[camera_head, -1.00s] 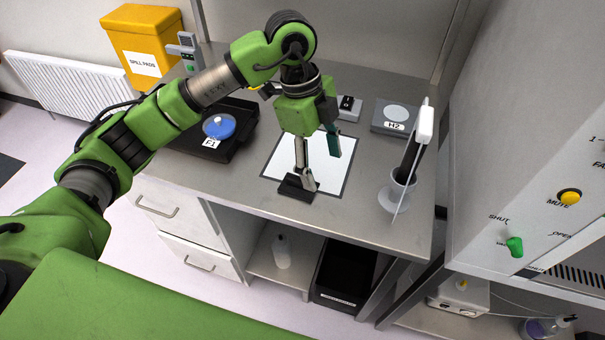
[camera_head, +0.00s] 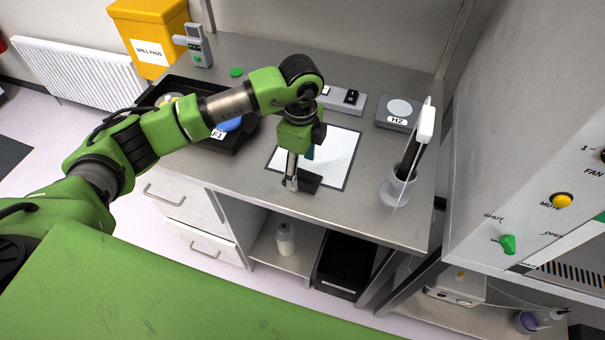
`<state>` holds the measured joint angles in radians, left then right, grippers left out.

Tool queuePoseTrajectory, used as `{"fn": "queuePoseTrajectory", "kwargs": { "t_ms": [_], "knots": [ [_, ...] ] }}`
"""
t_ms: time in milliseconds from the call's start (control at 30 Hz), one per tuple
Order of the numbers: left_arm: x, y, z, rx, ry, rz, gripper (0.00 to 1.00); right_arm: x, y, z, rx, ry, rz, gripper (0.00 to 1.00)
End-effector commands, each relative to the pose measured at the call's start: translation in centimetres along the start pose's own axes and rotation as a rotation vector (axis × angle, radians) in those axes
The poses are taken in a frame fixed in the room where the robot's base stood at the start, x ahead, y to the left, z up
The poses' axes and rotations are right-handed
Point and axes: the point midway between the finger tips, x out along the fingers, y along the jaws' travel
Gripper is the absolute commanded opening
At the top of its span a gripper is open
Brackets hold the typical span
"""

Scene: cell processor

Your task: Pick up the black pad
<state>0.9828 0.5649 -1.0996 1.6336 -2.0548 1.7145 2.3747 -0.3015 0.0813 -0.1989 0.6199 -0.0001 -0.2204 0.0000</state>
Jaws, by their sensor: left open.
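The black pad (camera_head: 309,183) lies flat at the near edge of a white sheet with a dark border (camera_head: 340,158) on the steel bench. My left gripper (camera_head: 299,175) points down right over the pad, its jaws apart. One metallic finger comes down at the pad's left part and hides some of it; the teal finger is partly hidden behind the gripper. I cannot tell whether the fingers touch the pad. My right gripper is not in view.
A black tray (camera_head: 243,137) with a blue round item (camera_head: 229,125) lies left, partly behind my arm. A switch box (camera_head: 341,101), a grey device labelled H2 (camera_head: 393,114) and a cup-like holder (camera_head: 397,187) stand right. A cabinet (camera_head: 530,130) borders the bench's right side.

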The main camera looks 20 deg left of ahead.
Motion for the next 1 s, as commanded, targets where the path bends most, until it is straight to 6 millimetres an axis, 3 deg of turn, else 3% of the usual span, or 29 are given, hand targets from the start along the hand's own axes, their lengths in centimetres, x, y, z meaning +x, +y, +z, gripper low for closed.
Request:
{"fn": "queuePoseTrajectory", "kwargs": {
  "t_ms": [33, 200, 467, 633, 1000],
  "knots": [
    [0.3, -0.1, -0.2, -0.001, 0.0, 0.004, 0.61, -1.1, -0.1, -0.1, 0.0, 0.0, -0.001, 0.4],
    [2.6, -0.2, -0.3, -0.001, 0.002, 0.0, 0.61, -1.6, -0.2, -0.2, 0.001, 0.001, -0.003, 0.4],
    [3.1, -0.3, -0.3, 0.0, 0.002, -0.002, 0.61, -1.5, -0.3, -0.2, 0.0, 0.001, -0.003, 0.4],
    [3.1, -0.3, -0.3, 0.0, 0.002, -0.002, 0.23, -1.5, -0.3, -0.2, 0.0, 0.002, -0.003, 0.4],
    [3.0, -0.3, -0.3, 0.0, 0.003, -0.003, 0.23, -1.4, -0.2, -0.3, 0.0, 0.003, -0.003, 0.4]
  ]
}}
